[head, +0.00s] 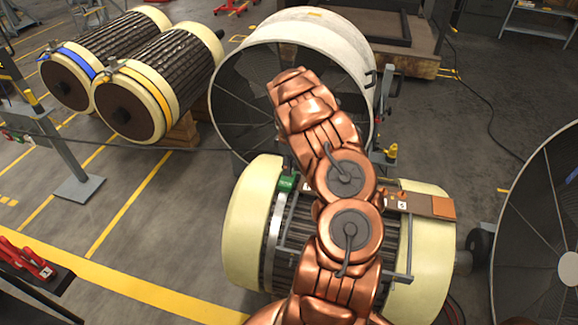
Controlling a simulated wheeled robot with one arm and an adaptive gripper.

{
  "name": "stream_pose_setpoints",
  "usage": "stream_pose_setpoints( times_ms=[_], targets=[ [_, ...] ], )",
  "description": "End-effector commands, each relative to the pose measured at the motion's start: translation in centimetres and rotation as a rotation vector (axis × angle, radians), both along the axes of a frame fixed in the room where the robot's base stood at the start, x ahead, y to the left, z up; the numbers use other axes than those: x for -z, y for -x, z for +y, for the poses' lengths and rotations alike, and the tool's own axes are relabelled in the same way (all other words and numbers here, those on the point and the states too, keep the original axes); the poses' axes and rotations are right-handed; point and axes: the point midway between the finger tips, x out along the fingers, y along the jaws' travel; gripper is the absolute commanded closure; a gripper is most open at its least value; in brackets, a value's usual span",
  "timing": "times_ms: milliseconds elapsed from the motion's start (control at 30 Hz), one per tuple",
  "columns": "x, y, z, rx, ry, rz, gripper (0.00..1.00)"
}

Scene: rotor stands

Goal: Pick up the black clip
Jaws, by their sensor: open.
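I cannot make out the black clip for certain in the head view. A small dark bracket-like piece (371,78) shows at the right edge of the large pale ring; I cannot tell what it is. My copper-coloured arm reaches up the middle of the view, over the near rotor (240,235) and in front of the ring. My gripper does not show; the arm's own links hide that area. Parts of the rotor top are also hidden behind the arm.
The pale ring (300,30) stands behind the near rotor. Two ribbed rotors stand at the back left, a large dark round housing (540,240) at the right.

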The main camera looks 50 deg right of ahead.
Motion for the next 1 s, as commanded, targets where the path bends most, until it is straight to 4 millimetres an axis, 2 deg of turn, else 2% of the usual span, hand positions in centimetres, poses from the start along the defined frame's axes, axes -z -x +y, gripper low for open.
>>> stream_pose_setpoints(
  times_ms=[133,667,1000],
  targets=[
    [-0.01,0.02,-0.01,0.001,0.000,0.000,0.44],
    [0.00,0.03,0.03,0.001,-0.002,0.001,0.99],
    [-0.04,0.02,0.02,0.001,-0.001,0.000,1.00]
  ],
)
